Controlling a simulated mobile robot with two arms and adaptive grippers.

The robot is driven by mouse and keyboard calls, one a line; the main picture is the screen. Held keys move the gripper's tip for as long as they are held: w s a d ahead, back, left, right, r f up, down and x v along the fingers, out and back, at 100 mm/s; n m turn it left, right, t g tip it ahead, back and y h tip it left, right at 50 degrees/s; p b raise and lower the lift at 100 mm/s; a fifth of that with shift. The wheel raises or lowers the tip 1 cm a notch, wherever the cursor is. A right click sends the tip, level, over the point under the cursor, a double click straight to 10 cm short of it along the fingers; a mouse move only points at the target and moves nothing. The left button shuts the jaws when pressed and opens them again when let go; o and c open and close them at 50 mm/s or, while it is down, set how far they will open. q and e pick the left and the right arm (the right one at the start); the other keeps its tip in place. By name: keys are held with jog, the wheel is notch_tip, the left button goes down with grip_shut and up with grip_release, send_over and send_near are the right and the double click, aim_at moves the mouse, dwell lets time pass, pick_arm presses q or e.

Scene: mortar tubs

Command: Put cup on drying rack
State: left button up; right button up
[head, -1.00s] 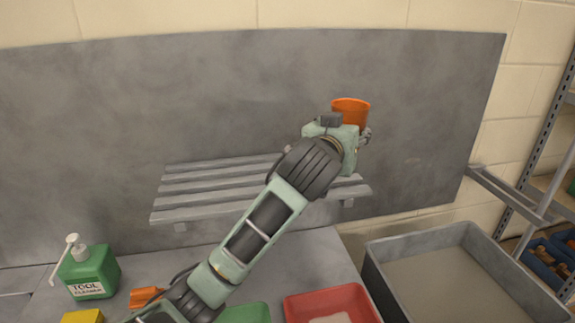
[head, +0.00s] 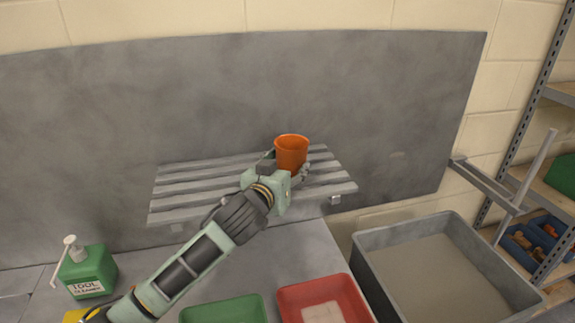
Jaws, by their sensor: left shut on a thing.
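An orange cup (head: 291,152) is upright with its open mouth up, over the right half of the grey slatted drying rack (head: 180,190) on the wall panel. My left gripper (head: 287,172) is shut on the cup from the front, and its fingers hide the cup's lower part. I cannot tell whether the cup's base touches the slats. My left arm covers the rack's front middle. My right gripper is not in view.
Below the rack are a green soap bottle (head: 88,271), a green tray (head: 226,311) and a red tray (head: 325,297). A large grey tub (head: 372,273) stands at right, near a shelving unit (head: 545,130). The rack's left slats are clear.

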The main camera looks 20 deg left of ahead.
pick_arm(q)
jog(key=o, duration=0.8)
jog(key=shift+f, duration=0.1)
jog(key=shift+c, duration=0.2)
jog(key=o, duration=0.4)
jog(key=shift+c, duration=0.2)
jog(key=shift+o, duration=0.5)
jog(key=shift+r, duration=0.2)
jog(key=shift+s+f, duration=0.1)
jog(key=shift+s, duration=0.15)
jog(key=s+r+b, duration=0.2)
jog(key=s+b, duration=0.1)
jog(key=s, duration=0.8)
jog(key=shift+s+a, duration=0.15)
jog(key=shift+s, duration=0.05)
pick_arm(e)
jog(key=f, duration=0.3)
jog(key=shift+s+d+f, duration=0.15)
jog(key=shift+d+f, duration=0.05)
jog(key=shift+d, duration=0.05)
